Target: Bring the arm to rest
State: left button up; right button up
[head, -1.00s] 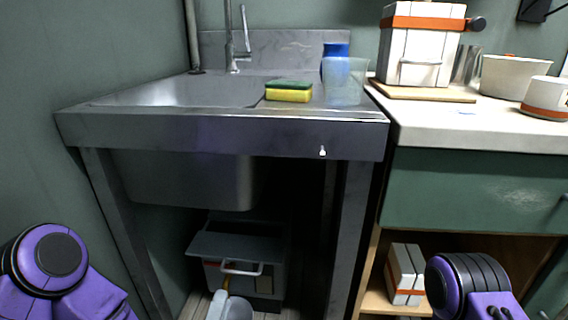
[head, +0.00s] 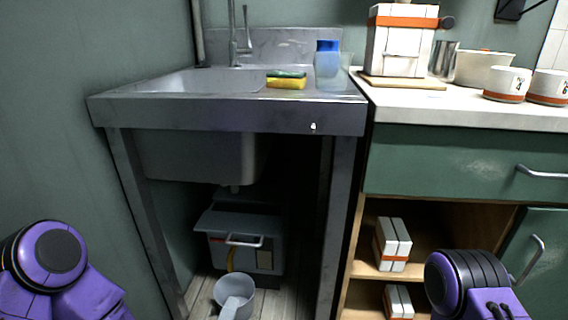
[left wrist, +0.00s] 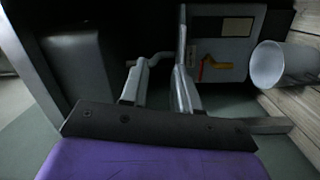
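My left gripper (left wrist: 160,82) shows in the left wrist view with its two fingers apart and nothing between them. It points toward the grey box under the sink, apart from it as far as I can see. In the head view only purple joints of my two arms show, at the lower left and lower right corners. My right gripper is not in view.
Beneath are a grey lidded box (head: 243,240) and a pale scoop (head: 235,295). Right are a counter (head: 470,108) and an open shelf (head: 375,272) with white boxes.

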pick_arm(q)
jog(key=s+a+f+m+g+y+b, duration=0.1)
jog(key=s+a+f+m+g, duration=0.2)
jog(key=f, duration=0.5)
jog(key=s+a+f+m+g+y, duration=0.1)
jog(key=s+f+m+g, duration=0.1)
jog(key=s+f+g, duration=0.45)
jog(key=s+a+f+m+g+y+b, duration=0.2)
jog(key=s+a+f+g+y+b, duration=0.3)
jog(key=s+a+f, duration=0.9)
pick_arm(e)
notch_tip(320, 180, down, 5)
pick_arm(q)
notch_tip(320, 180, up, 39)
jog(key=n+p, duration=0.1)
jog(key=p, duration=3.8)
jog(key=shift+r+y+p, duration=0.2)
jog(key=shift+y+p, duration=0.1)
jog(key=shift+p, duration=0.1)
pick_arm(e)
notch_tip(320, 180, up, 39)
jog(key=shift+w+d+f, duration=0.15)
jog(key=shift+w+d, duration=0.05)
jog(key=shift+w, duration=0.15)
